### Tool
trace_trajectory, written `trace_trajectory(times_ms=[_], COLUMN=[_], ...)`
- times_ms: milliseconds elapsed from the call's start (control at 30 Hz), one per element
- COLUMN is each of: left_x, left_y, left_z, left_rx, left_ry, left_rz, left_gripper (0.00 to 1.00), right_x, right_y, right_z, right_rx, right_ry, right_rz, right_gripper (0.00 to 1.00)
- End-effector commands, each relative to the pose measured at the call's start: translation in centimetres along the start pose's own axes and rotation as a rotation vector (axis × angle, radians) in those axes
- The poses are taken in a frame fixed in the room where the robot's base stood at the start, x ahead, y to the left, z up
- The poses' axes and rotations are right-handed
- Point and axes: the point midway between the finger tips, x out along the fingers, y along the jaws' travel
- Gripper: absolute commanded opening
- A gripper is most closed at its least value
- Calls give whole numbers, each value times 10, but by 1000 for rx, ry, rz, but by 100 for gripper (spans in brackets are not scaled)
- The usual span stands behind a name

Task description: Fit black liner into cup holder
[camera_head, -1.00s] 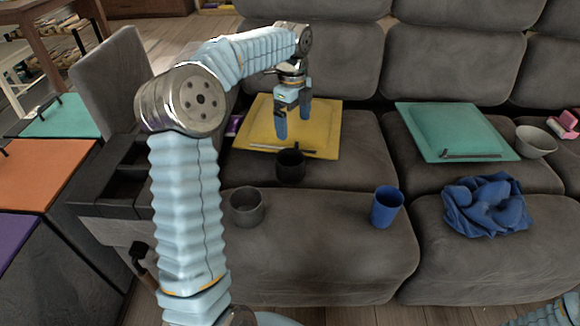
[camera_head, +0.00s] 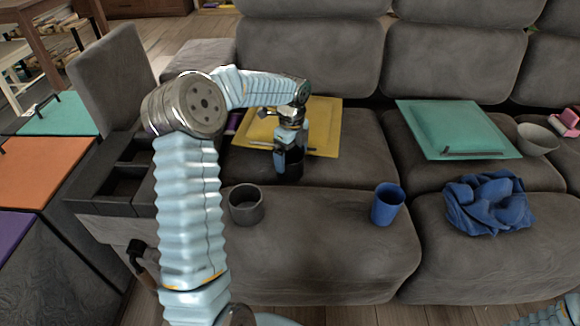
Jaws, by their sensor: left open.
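The cup holder (camera_head: 122,206) is a dark console with square openings in the couch's left armrest. My left arm passes in front of its right side. My right gripper is out of view.
A dark grey cup (camera_head: 246,206) stands near the seat's front, with a blue cup (camera_head: 387,205) to its right. A yellow tray (camera_head: 325,120) lies behind the liner. A teal tray (camera_head: 455,128), a bowl (camera_head: 537,140) and a crumpled blue cloth (camera_head: 488,205) lie right.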

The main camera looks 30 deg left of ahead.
Motion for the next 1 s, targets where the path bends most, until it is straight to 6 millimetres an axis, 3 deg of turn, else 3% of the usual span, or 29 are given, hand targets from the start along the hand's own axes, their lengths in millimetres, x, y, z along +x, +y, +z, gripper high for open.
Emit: trace_trajectory(times_ms=[233,667,1000], left_x=[1,1,-10], left_y=[0,0,0], left_z=[0,0,0], left_rx=[-1,-1,-2], left_ry=[0,0,-1], left_rz=[0,0,-2], left_gripper=[97,33,33], right_x=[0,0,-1], right_y=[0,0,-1], right_z=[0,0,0], right_rx=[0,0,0], right_ry=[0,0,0], right_rz=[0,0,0], right_gripper=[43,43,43])
